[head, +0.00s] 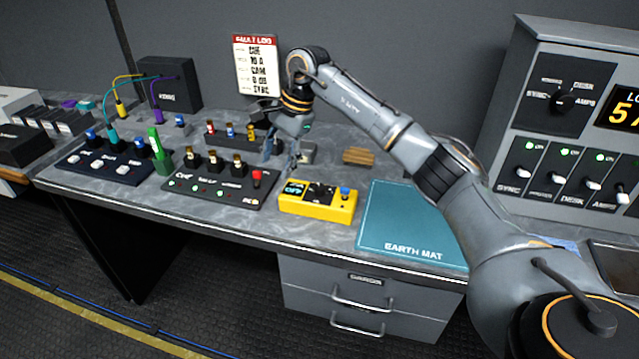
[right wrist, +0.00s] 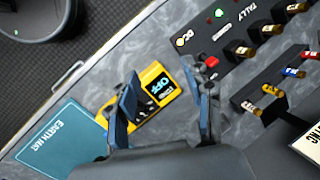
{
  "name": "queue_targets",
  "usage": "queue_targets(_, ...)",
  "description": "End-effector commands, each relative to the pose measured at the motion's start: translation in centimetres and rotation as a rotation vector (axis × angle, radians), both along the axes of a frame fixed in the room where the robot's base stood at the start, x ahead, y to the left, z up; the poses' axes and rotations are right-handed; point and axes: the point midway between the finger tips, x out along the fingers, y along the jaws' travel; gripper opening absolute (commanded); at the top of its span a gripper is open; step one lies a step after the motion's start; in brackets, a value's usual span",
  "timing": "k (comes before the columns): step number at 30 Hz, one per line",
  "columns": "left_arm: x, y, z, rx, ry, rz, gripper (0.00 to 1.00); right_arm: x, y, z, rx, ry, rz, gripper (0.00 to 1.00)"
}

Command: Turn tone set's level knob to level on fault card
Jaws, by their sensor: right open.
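The tone set is a yellow box (head: 318,206) on the grey bench, with a small lit display that appears to read OFF, a dark knob (head: 318,191) and a blue button. In the right wrist view the yellow box (right wrist: 158,92) shows between and beyond the fingers, its knob partly hidden by them. The fault card (head: 256,66) is on the back wall under a red FAULT LOG heading; its handwritten lines are hard to read. My right gripper (head: 281,160) is open and empty above the bench, behind the tone set and apart from it. My left gripper is not in view.
A teal earth mat (head: 412,222) lies right of the tone set. A black panel (head: 215,188) with plugs and a red knob is close on its left. A plug rack (head: 230,134) stands behind. A console (head: 570,110) with switches stands at the right.

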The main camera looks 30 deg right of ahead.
Motion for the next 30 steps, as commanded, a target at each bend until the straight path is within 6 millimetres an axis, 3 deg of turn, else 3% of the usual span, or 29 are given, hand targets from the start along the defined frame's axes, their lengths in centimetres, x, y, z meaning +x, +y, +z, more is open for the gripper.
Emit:
queue_targets(1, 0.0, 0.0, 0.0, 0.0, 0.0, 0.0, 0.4, -0.4, -3.0, 1.3, -0.084, 0.026, -0.006, 0.51)
queue_targets(3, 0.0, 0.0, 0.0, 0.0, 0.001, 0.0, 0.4, -1.3, -6.1, 2.5, -0.171, 0.071, -0.012, 0.51)
queue_targets(7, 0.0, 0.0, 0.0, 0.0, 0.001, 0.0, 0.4, -2.5, -9.1, 3.8, -0.253, 0.126, -0.019, 0.51)
queue_targets(13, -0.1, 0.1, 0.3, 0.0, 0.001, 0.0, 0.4, -2.8, -9.7, 2.2, -0.272, 0.145, -0.02, 0.51)
queue_targets(24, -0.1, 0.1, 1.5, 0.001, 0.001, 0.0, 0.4, -2.6, -9.5, -5.4, -0.267, 0.145, -0.019, 0.51)
queue_targets(30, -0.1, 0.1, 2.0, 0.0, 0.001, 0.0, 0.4, -2.4, -9.4, -8.4, -0.266, 0.142, -0.021, 0.51)
